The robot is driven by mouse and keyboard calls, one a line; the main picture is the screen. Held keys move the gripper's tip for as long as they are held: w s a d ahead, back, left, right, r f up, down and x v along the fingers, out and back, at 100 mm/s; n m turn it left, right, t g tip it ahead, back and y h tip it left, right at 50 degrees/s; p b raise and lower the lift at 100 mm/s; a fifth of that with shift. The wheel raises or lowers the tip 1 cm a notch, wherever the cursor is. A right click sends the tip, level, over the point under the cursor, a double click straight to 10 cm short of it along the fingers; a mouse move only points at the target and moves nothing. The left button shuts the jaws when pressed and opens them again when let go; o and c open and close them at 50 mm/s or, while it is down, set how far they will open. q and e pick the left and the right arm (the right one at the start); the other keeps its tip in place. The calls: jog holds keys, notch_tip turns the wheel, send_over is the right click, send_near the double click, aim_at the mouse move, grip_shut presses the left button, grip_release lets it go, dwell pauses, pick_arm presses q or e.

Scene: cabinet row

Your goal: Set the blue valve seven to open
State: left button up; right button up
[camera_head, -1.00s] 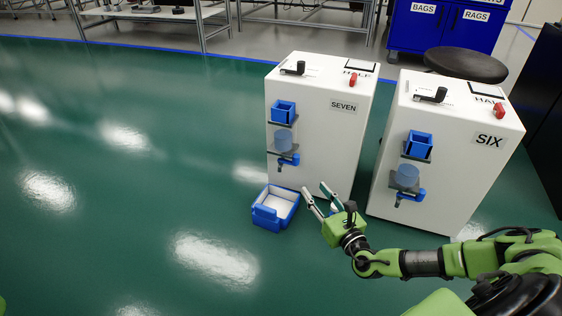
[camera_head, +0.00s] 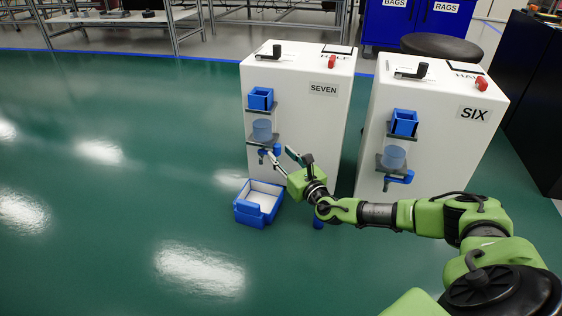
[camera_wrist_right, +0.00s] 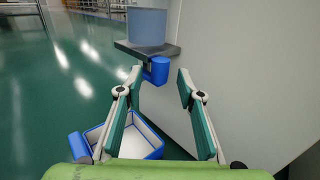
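The blue valve of cabinet seven (camera_head: 276,149) sits low on the front of the white cabinet labelled SEVEN (camera_head: 303,125), under a shelf with a translucent blue container (camera_head: 262,130). My right gripper (camera_head: 279,152) is open at the valve's height, one finger on each side of it in the picture. In the wrist view the valve's blue end (camera_wrist_right: 157,70) shows between the open fingertips of the right gripper (camera_wrist_right: 159,73). I see no grip on it, and contact cannot be told. Most of the valve is hidden by the shelf and fingers. My left gripper is not in view.
A blue bin (camera_head: 259,202) with a pale inside stands on the floor below the valve; it also shows in the wrist view (camera_wrist_right: 124,140). Cabinet SIX (camera_head: 430,140), with its own blue valve (camera_head: 399,178), stands to the right. The green floor at left is clear.

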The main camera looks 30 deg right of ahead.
jog(key=shift+w, duration=0.4)
jog(key=shift+c, duration=0.4)
grip_shut()
jog(key=shift+r+h, duration=0.1)
jog(key=shift+h, duration=0.2)
